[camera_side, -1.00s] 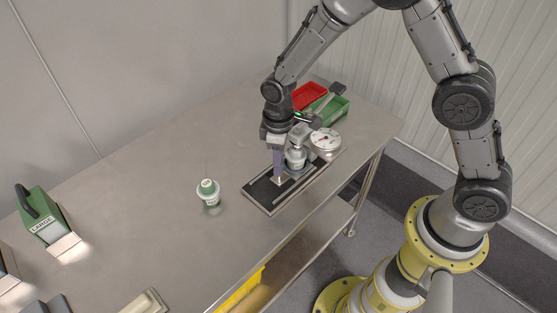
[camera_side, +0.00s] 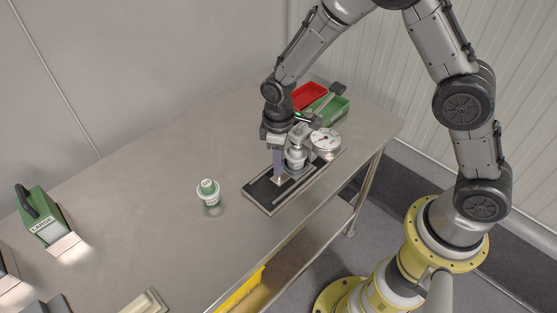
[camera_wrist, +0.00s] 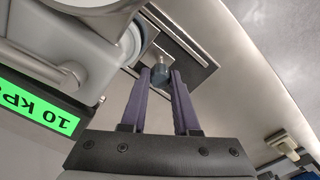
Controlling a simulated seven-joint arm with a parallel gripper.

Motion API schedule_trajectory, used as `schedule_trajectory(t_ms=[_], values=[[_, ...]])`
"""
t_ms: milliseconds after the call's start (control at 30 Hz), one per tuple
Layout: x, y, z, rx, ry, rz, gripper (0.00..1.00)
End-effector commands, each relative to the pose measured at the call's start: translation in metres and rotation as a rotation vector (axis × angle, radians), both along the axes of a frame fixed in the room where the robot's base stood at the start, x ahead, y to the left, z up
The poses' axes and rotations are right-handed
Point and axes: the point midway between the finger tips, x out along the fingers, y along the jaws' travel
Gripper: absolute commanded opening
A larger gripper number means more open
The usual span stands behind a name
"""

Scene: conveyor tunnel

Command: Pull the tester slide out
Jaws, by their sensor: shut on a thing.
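The tester (camera_side: 296,158) stands on a black base plate with a pale rim (camera_side: 262,200) near the table's front edge, with a round dial gauge (camera_side: 325,140) on its right. My gripper (camera_side: 278,178) points down over the plate, just left of the tester's body. In the wrist view, my gripper's two purple fingers (camera_wrist: 160,74) are shut on a small blue-grey knob (camera_wrist: 160,62). The knob sits on the tester slide, a small metal plate (camera_wrist: 163,43) at the black plate. The fingers hide part of the knob, and the slide's inner end is hidden.
A red bin (camera_side: 309,96) and a green bin (camera_side: 331,109) are behind the tester. The table left of the plate is largely clear.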

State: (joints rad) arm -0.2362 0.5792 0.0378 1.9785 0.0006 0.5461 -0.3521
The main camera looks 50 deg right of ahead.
Motion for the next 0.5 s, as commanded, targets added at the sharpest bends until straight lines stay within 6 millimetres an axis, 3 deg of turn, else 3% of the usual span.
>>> schedule_trajectory(t_ms=[167, 500], values=[[0.001, 0.004, 0.001, 0.0, -0.002, 0.001, 0.0], [0.002, 0.076, 0.001, 0.001, -0.004, 0.006, 0.0]])
